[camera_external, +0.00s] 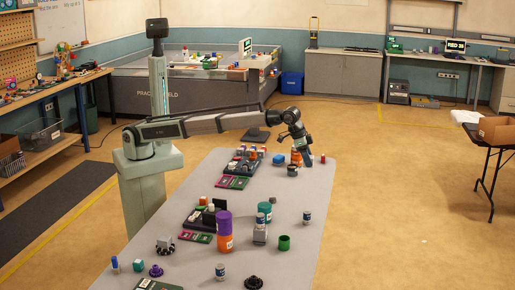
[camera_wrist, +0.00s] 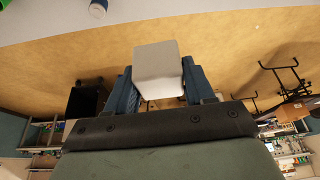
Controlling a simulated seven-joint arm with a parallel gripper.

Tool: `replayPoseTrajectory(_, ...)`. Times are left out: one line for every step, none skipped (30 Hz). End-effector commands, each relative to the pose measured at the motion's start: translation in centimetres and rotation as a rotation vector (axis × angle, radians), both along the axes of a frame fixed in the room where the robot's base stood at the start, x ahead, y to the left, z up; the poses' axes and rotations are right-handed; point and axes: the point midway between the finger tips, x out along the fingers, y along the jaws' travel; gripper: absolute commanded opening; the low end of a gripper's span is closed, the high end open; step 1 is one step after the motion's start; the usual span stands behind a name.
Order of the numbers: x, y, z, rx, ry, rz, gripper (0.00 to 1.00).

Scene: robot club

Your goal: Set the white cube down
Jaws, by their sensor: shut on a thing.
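The white cube (camera_wrist: 158,66) is held between the two blue-grey fingers of my gripper (camera_wrist: 156,84) in the wrist view. The fingers press on its left and right sides. In the external view my gripper (camera_external: 307,158) is at the far right end of the grey table (camera_external: 270,205), close to its edge. The cube cannot be made out there; the gripper and its small size hide it. Whether the cube touches any surface cannot be told.
The table's right strip is mostly clear.

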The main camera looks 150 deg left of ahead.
Motion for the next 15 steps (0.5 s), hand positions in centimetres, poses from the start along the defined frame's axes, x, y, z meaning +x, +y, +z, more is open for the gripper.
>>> replayPoseTrajectory(0.7, -1.3, -0.3, -0.002, 0.001, -0.019, 0.21)
replayPoseTrajectory(1.0, -1.8, -0.3, -0.002, 0.001, -0.026, 0.21)
replayPoseTrajectory(1.4, -2.6, -0.3, -0.002, 0.001, -0.039, 0.21)
replayPoseTrajectory(1.7, -3.2, -0.3, -0.002, 0.001, -0.048, 0.21)
replayPoseTrajectory(2.1, -3.8, -0.3, -0.002, 0.001, -0.058, 0.21)
replayPoseTrajectory(2.5, -4.7, -0.3, -0.002, 0.001, -0.072, 0.21)
replayPoseTrajectory(2.9, -5.5, -0.3, -0.001, 0.001, -0.083, 0.21)
replayPoseTrajectory(3.4, -6.3, -0.3, -0.001, 0.001, -0.096, 0.21)
replayPoseTrajectory(3.9, -7.5, -0.3, -0.003, 0.001, -0.113, 0.21)
replayPoseTrajectory(4.4, -8.5, -0.3, -0.003, 0.001, -0.128, 0.21)
replayPoseTrajectory(4.9, -9.5, -0.3, -0.003, 0.001, -0.143, 0.21)
replayPoseTrajectory(5.5, -11.0, -0.3, -0.003, 0.001, -0.165, 0.21)
replayPoseTrajectory(6.0, -12.2, -0.3, -0.003, 0.001, -0.182, 0.21)
replayPoseTrajectory(6.5, -13.4, -0.3, -0.003, 0.001, -0.201, 0.21)
replayPoseTrajectory(7.2, -15.0, -0.3, -0.002, 0.002, -0.225, 0.21)
